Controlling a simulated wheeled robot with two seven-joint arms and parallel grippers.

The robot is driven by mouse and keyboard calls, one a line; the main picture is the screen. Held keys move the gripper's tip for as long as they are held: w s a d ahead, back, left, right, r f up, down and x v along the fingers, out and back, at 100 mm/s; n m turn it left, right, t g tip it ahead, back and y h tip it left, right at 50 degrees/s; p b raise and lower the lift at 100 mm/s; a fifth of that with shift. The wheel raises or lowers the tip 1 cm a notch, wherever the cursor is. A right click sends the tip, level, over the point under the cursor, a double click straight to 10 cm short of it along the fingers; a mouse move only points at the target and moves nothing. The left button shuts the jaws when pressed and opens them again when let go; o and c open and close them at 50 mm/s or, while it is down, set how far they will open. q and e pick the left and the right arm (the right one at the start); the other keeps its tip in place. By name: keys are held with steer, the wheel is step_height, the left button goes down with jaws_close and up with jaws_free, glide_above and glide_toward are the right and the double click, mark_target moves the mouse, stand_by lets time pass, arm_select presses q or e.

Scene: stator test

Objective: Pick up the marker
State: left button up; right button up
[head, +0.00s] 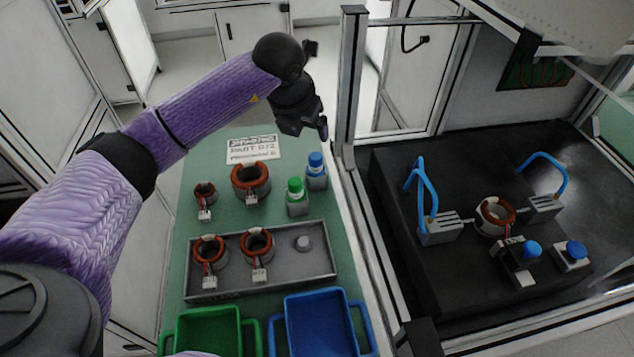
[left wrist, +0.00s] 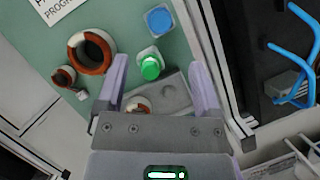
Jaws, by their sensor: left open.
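Two marker-like items with coloured caps stand in grey holders on the green table. The green-capped marker (head: 295,188) is nearer and the blue-capped marker (head: 316,161) is just behind it to the right. My left gripper (head: 311,128) is above and beyond them, near the table's back right, apart from both. In the left wrist view, my left gripper (left wrist: 158,68) is open and empty. The green-capped marker (left wrist: 150,67) shows between its fingers and the blue-capped marker (left wrist: 159,21) lies further out. My right gripper is not in view.
Copper-wound stators (head: 250,180) stand on the table. A grey tray (head: 318,262) holds two more. Green (head: 208,325) and blue (head: 322,318) bins are at the front. A metal post (head: 349,90) rises just right of my gripper. A black test fixture (head: 400,255) is beyond it.

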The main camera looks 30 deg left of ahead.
mark_target(314, 158)
arm_select(q)
steer(key=b+x, duration=0.1)
steer(key=x, duration=0.3)
steer(key=b+x, duration=0.1)
steer(key=x, duration=0.3)
steer(key=s+b+x, duration=0.1)
steer(key=b+x, duration=0.1)
steer(key=x, duration=0.2)
steer(key=shift+d+f, duration=0.2)
steer(key=shift+f, duration=0.15)
steer(key=shift+w, duration=0.15)
steer(key=shift+c, duration=1.4)
steer(key=c, duration=0.7)
jaws_close()
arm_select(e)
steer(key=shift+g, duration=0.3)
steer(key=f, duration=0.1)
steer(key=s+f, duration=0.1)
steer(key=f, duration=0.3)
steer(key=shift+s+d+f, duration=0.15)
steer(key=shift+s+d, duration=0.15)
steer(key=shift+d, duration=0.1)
